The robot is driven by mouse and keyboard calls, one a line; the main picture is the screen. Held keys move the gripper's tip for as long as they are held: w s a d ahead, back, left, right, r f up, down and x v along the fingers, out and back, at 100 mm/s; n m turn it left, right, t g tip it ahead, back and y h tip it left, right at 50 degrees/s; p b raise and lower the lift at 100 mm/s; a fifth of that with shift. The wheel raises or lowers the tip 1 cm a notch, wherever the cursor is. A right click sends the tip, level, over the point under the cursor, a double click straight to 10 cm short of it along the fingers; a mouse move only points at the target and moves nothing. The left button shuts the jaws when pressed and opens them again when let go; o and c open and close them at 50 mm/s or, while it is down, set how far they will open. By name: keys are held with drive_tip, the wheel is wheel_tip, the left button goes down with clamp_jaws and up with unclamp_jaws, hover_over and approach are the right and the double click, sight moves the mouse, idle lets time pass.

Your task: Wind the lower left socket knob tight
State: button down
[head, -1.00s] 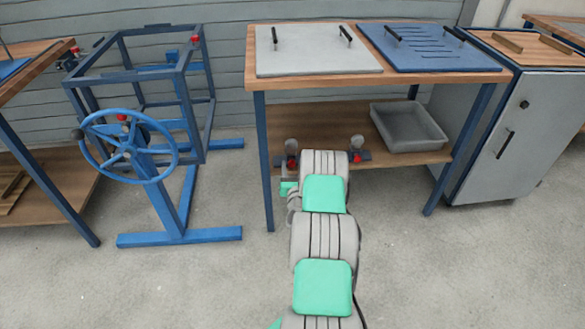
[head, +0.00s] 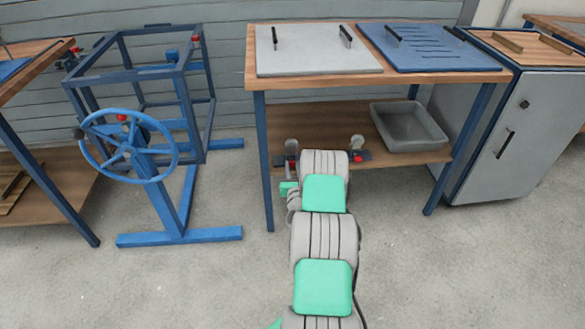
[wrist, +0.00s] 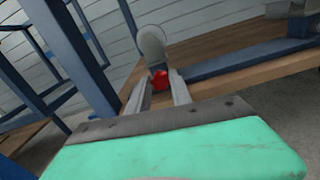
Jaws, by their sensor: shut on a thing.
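The lower left socket knob, a small red knob (wrist: 159,80), shows in the wrist view below a round grey disc (wrist: 152,44). My gripper (wrist: 161,77) is shut on the knob, one finger on each side of it. In the head view the left socket with its grey disc (head: 291,146) stands at the front of the lower shelf, partly hidden by my arm. A second socket with a grey disc (head: 357,141) and red knob (head: 357,159) stands just to the right, apart from my gripper.
The wooden lower shelf (head: 395,168) holds a grey tray (head: 405,143) at its right. The table top (head: 300,83) lies above, on blue legs. A blue frame with a handwheel (head: 127,147) stands left, a grey cabinet (head: 520,135) right. The floor in front is clear.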

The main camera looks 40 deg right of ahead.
drive_tip(key=shift+n, duration=0.3)
drive_tip(key=n, duration=0.4)
drive_tip(key=shift+f+n+b, duration=0.1)
drive_tip(key=shift+n+b, duration=0.2)
drive_tip(key=n+b, duration=0.1)
drive_tip(key=n, duration=0.4)
drive_tip(key=shift+n, duration=0.3)
drive_tip(key=c, duration=1.1)
unclamp_jaws()
drive_tip(key=shift+c, duration=0.2)
drive_tip(key=shift+a, duration=0.15)
